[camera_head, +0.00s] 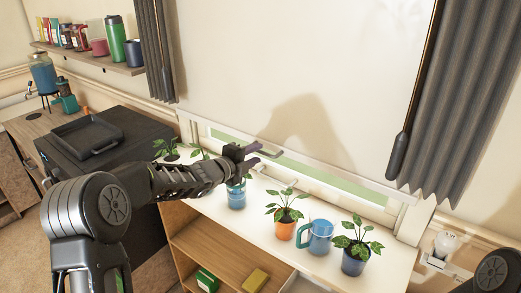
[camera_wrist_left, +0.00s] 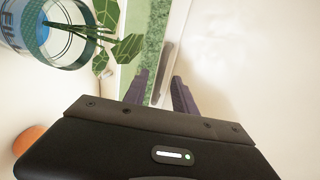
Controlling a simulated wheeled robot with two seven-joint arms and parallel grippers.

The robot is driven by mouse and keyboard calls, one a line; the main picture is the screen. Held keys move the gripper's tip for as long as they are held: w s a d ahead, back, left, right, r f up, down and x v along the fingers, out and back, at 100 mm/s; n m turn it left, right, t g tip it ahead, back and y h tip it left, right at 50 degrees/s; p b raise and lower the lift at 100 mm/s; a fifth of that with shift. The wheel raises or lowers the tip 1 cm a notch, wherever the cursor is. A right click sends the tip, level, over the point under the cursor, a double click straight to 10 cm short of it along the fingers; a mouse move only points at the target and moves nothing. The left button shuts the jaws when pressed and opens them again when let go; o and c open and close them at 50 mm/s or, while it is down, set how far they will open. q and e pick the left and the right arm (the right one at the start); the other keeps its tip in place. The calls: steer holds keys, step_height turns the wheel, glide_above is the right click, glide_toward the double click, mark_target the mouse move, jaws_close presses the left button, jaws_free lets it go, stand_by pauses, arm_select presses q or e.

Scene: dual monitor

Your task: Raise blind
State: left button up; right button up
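The pale blind (camera_head: 330,70) hangs over most of the window. Its lower edge is a little above the sill, with a strip of green outside showing below. It fills the right of the left wrist view (camera_wrist_left: 245,60). My left gripper (camera_head: 261,150) is at the blind's lower edge, above the potted plants. In the left wrist view its two dark fingers (camera_wrist_left: 160,88) are apart, with the blind's edge and a small grey part, perhaps a handle, between or just beyond them. Contact cannot be told. My right gripper is out of view.
Potted plants (camera_head: 286,215) (camera_head: 355,248) and a blue mug (camera_head: 317,237) stand on the white shelf top (camera_head: 270,187) below. A blue glass pot (camera_head: 236,195) is close under my left gripper. Dark curtains (camera_head: 455,90) hang on both sides.

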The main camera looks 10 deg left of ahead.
mark_target(259, 152)
arm_select(q)
steer(key=shift+p+x, duration=0.35)
steer(key=shift+x, duration=1.35)
steer(key=shift+c, duration=0.2)
jaws_close()
